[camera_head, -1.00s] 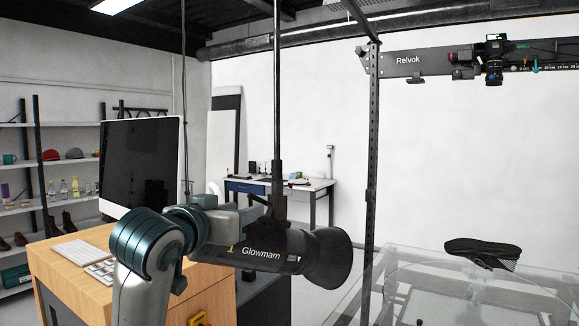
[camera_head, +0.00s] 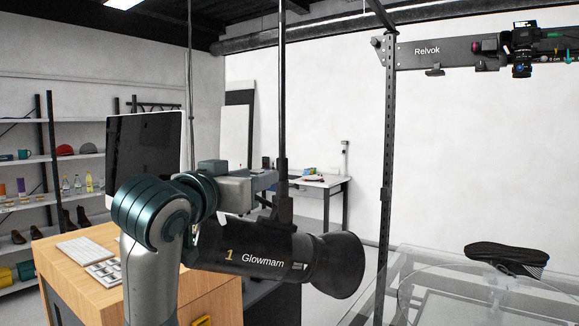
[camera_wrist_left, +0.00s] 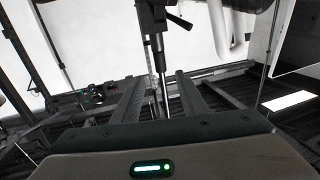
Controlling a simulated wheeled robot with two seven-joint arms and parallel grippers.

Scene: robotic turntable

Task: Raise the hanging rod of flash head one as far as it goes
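Flash head one is the black lamp (camera_head: 262,258) marked "1 Glowmarn" in the head view, with its wide mouth to the right. It hangs from an upright black hanging rod (camera_head: 282,90), which ends below in a thicker sleeve and clamp with a small lever. My left gripper (camera_head: 272,181) is at the height of the sleeve, just above the lamp. In the left wrist view its two fingers (camera_wrist_left: 158,92) stand apart, with the rod (camera_wrist_left: 159,62) showing between them. I cannot tell whether either finger touches it. My right gripper is not in view.
A wooden desk (camera_head: 70,270) with a monitor (camera_head: 143,150) and keyboard stands at the left. A clear turntable (camera_head: 450,300) with a black shoe (camera_head: 505,256) is at the lower right. A perforated post (camera_head: 387,180) carries the "Relvok" rail (camera_head: 450,52) and a camera.

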